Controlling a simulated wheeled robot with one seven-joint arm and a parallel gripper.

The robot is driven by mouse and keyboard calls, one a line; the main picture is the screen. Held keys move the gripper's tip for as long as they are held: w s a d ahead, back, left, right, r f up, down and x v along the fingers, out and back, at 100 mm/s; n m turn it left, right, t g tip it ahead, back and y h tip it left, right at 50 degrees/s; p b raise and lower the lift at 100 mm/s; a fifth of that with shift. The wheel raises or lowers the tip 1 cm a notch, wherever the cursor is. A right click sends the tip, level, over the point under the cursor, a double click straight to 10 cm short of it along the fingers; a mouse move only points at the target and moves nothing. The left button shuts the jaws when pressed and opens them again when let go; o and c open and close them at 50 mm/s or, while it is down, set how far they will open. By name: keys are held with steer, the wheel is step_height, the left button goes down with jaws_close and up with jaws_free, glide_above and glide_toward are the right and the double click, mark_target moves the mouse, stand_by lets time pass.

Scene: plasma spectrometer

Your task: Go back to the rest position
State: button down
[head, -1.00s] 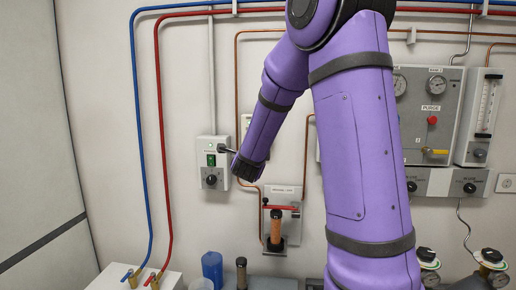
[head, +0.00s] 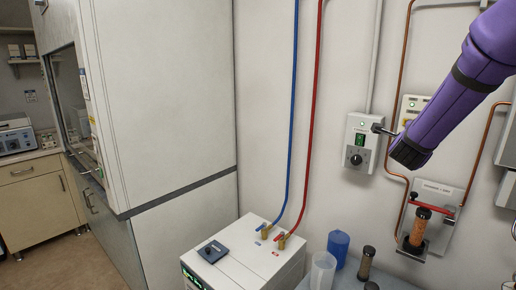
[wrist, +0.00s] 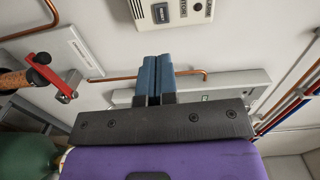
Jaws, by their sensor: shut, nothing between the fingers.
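My gripper shows in the wrist view (wrist: 158,62) as two blue fingers pressed together, with nothing between them. In the head view my purple arm comes in from the upper right and its dark end (head: 408,154) hangs in front of the wall, close to the grey switch box.
A wall bracket (head: 441,207) with a red lever and a copper-coloured cylinder is below right of my arm. A white chiller-like box (head: 240,245), a blue container (head: 338,247) and a clear beaker (head: 322,270) stand below. Blue and red hoses (head: 315,110) run down the wall. Open floor (head: 50,262) shows at left.

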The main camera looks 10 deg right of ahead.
steer(key=s+a+r+n+y, duration=0.2)
steer(key=s+a+n+y, duration=0.35)
steer(key=a+n, duration=0.3)
steer(key=s+a+r+n+y, duration=0.2)
steer(key=s+a+n+y, duration=0.2)
steer(key=a+n+y, duration=0.45)
steer(key=s+a+f+n+g, duration=0.1)
steer(key=s+a+n+g, duration=0.1)
steer(key=s, duration=0.5)
steer(key=s+a+f+n+g, duration=0.1)
steer(key=s+a+n+g, duration=0.1)
steer(key=s+n, duration=0.2)
steer(key=s+a+f+n+g+h, duration=0.1)
steer(key=s+a+n+g, duration=0.2)
steer(key=s, duration=0.8)
steer(key=shift+f+n, duration=0.4)
steer(key=shift+n, duration=0.1)
